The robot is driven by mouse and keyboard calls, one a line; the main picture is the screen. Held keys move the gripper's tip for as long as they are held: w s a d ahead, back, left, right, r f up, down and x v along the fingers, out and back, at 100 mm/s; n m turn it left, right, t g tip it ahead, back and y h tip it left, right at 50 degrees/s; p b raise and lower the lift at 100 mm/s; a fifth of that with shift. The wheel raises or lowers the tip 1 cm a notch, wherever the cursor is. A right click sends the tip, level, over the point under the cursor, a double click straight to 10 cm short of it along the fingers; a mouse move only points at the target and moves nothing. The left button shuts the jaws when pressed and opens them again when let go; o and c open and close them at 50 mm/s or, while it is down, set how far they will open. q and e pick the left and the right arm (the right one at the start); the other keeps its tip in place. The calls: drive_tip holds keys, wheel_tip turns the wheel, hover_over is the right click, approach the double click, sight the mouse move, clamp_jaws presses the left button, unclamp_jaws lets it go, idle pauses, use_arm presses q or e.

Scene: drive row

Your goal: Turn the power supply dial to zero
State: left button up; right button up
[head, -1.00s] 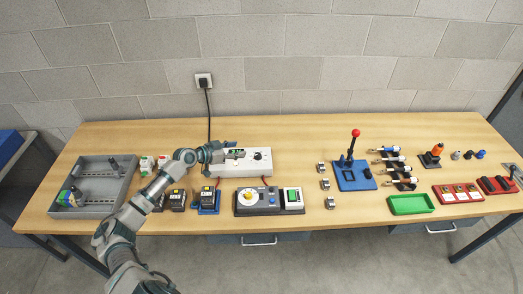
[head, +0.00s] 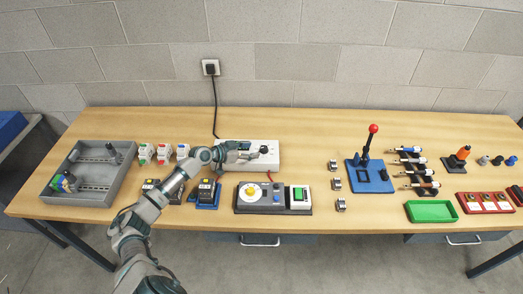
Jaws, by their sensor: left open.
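The power supply (head: 270,164) is a white box near the back of the bench, left of centre. Its small black dial (head: 264,150) is on the right part of its face. My left gripper (head: 251,151) is open, over the box just left of the dial, with its fingers pointing right toward it. I cannot tell whether a finger touches the dial. The gripper covers the display area and the left part of the face. The dial's setting is too small to read. My right gripper is not in view.
A grey panel with a yellow knob (head: 250,190) lies in front of the power supply. Black-and-blue blocks (head: 206,192) stand under my forearm. A grey tray (head: 85,198) is at the left. A blue base with a red-topped lever (head: 370,181) is at the right. A cable runs to the wall socket (head: 211,68).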

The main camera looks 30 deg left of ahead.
sight(261, 150)
use_arm(q)
drive_tip(key=x, duration=0.2)
drive_tip(key=a+x, duration=0.1)
drive_tip(key=x, duration=0.1)
drive_tip(key=shift+w+d+f, duration=0.1)
drive_tip(key=shift+w+f, duration=0.1)
drive_tip(key=shift+w, duration=0.1)
drive_tip(key=shift+w+f, duration=0.3)
drive_tip(key=shift+w, duration=0.1)
drive_tip(key=shift+d, duration=0.45)
drive_tip(key=shift+w+d+r, duration=0.1)
drive_tip(key=c, duration=0.8)
clamp_jaws()
drive_tip(key=shift+a, duration=0.2)
drive_tip(key=n+y+p, duration=0.1)
drive_tip(key=p, duration=0.2)
drive_tip(key=shift+d+r, duration=0.1)
drive_tip(key=shift+d, duration=0.05)
drive_tip(key=n+y+p, duration=0.1)
drive_tip(key=p, duration=0.2)
drive_tip(key=shift+t, duration=0.4)
drive_tip(key=shift+f, duration=0.3)
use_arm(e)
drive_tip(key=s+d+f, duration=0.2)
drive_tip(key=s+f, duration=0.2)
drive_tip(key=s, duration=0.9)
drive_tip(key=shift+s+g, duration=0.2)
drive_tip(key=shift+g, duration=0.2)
